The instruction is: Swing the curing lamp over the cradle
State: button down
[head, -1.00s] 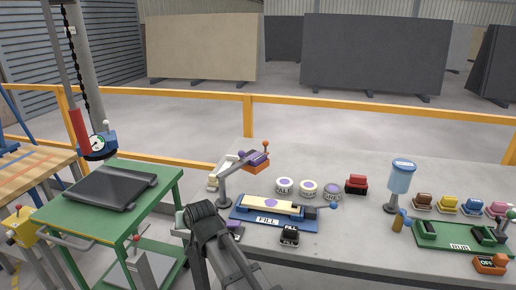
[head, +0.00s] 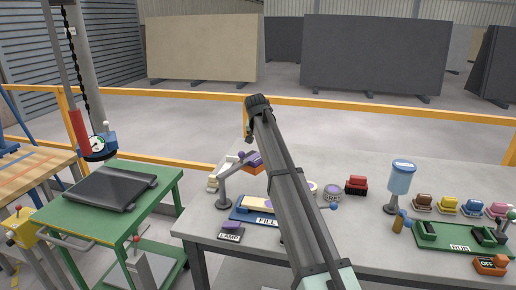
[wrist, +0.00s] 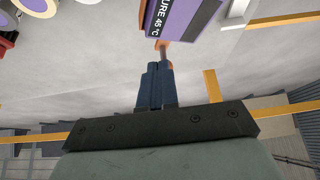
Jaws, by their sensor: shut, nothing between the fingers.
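The curing lamp has a purple and orange head (head: 251,164) on a grey arm and post, standing at the left of the bench. In the head view its head hangs behind and left of the cradle. The cradle (head: 240,214) is a blue base marked FILL, holding a pale slab; my arm hides its right part. In the wrist view the purple lamp head (wrist: 185,18), with a cure label, is just beyond my gripper (wrist: 159,68). My gripper's blue fingers are shut and empty. Their tips are close to the lamp's thin orange-brown handle (wrist: 163,48); contact cannot be told.
A block marked LAMP with a purple top (head: 231,230) sits at the bench's front left. A red block (head: 356,185), a blue dispenser (head: 402,178) and a green tray (head: 450,238) stand to the right. A green cart (head: 165,185) stands left of the bench.

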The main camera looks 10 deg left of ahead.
jog(key=w+d+m+g+h, duration=0.1)
jog(key=w+d+h, duration=0.1)
jog(key=w, duration=0.3)
jog(key=w+d+r+m+h, duration=0.1)
jog(key=w+h, duration=0.1)
jog(key=w, duration=0.3)
jog(key=w+d+m+g+h, duration=0.1)
jog(key=w+d+h, duration=0.1)
jog(key=w+h, duration=0.15)
jog(key=s+a, duration=0.3)
jog(key=a, duration=0.6)
jog(key=s+a+f+m, duration=0.1)
jog(key=s+a, duration=0.3)
jog(key=a, duration=0.5)
jog(key=shift+g, duration=0.4)
jog(key=shift+d+f+y, duration=0.1)
jog(key=shift+y, duration=0.15)
jog(key=w+d+f, duration=0.1)
jog(key=d+f, duration=0.6)
jog(key=d, duration=0.2)
jog(key=shift+w+d+f, duration=0.15)
jog(key=shift+w+f, duration=0.2)
